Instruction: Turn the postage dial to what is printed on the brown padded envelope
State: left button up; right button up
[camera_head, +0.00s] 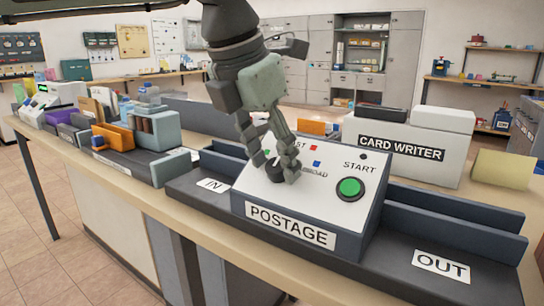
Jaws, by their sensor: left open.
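The grey postage machine (225,215) labelled POSTAGE stands on the counter with a sloped white top panel. Its dark dial (273,174) is mostly hidden by my left gripper (278,172). The gripper points down with its fingers apart, one on each side of the dial; I cannot tell if they touch it. Coloured marks surround the dial: green at the left, red at the top, blue at the right. Their lettering is partly covered. A green START button (349,188) sits to the right. I cannot make out the brown padded envelope. My right gripper is not in view.
An IN tray (213,184) lies left of the machine and an OUT tray (441,264) right. A card writer (404,147) stands behind. A tan-yellow piece (503,170) is at the right. Bins and boxes (115,136) crowd the counter's left.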

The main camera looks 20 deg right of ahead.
pick_arm(q)
jog(key=shift+c, duration=0.2)
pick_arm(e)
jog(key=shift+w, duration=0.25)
pick_arm(q)
grip_shut()
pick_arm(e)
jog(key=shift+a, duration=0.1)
